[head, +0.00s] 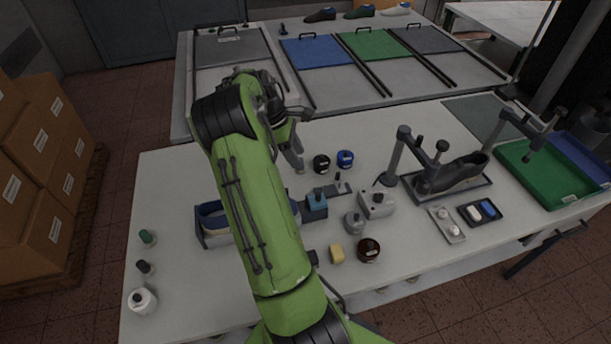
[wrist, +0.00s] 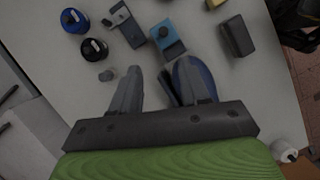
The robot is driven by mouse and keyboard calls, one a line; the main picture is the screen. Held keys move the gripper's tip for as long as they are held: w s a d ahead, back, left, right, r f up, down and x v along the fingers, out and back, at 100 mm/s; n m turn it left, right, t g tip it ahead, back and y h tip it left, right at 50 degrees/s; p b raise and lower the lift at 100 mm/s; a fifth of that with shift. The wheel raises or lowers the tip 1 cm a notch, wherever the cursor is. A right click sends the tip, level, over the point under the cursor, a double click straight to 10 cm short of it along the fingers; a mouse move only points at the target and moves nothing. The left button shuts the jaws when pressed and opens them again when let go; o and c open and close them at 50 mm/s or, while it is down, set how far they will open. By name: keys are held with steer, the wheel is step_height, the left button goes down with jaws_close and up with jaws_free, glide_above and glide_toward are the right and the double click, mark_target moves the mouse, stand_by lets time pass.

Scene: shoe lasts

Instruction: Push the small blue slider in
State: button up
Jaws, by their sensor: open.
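A small blue block (head: 316,206) with a raised knob-like part stands on the near table, just right of my arm. It also shows in the wrist view (wrist: 168,42), ahead of my fingertips. It is the likeliest small blue slider, but how far its sliding part is in or out cannot be told. Beside it lies a low dark rail-like fixture (head: 339,188) with an upright knob. My gripper (wrist: 160,68) is open and empty above the table, apart from the block. In the head view my arm hides part of the hand.
A black tin (head: 321,164) and a blue tin (head: 345,159) stand behind the fixture. A grey box (head: 376,204), a brown jar (head: 368,250) and a yellow block (head: 336,254) stand nearby.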

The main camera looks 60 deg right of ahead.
mark_target(318, 193)
steer(key=x, duration=1.4)
steer(key=shift+s+a+f, duration=0.15)
steer(key=shift+s+a, duration=0.2)
steer(key=shift+s, duration=0.05)
steer(key=shift+s+d+f, duration=0.1)
steer(key=shift+d+f, duration=0.05)
steer(key=shift+f, duration=0.35)
jaws_close()
